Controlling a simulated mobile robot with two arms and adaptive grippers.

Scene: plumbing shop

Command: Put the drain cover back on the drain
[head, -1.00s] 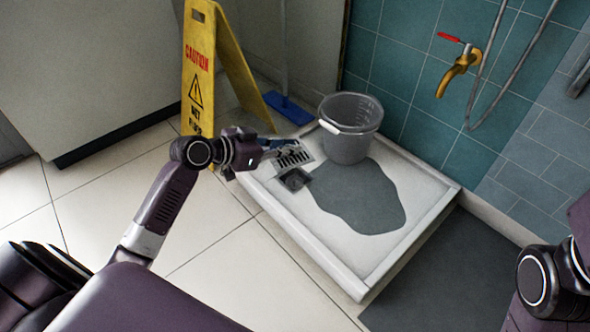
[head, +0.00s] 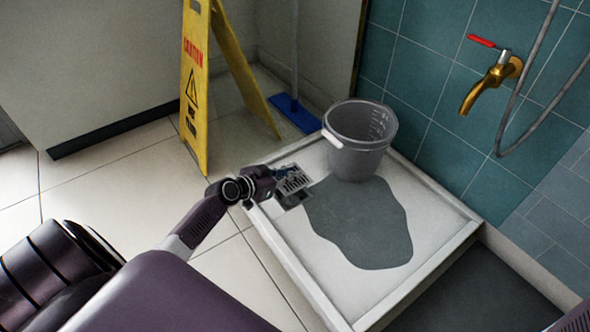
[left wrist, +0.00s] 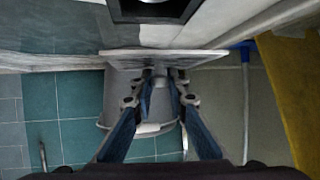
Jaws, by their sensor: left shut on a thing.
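The drain cover (head: 295,181), a light slotted square plate, is held by my left gripper (head: 283,172) at the left edge of the shower tray (head: 437,235). In the left wrist view the cover (left wrist: 205,56) is seen nearly edge-on, with the left gripper's fingers (left wrist: 160,76) closed on it. The drain (head: 292,199), a dark square opening, lies just in front of the cover in the head view and is partly hidden. The drain (left wrist: 152,10) also shows at the top of the left wrist view, apart from the cover. My right gripper is out of view.
A grey bucket (head: 358,158) stands in the tray's back corner, beside a dark puddle (head: 365,225). A yellow caution sign (head: 196,95) and a blue mop (head: 293,112) stand behind the arm. A brass tap (head: 490,82) with hose is on the tiled wall.

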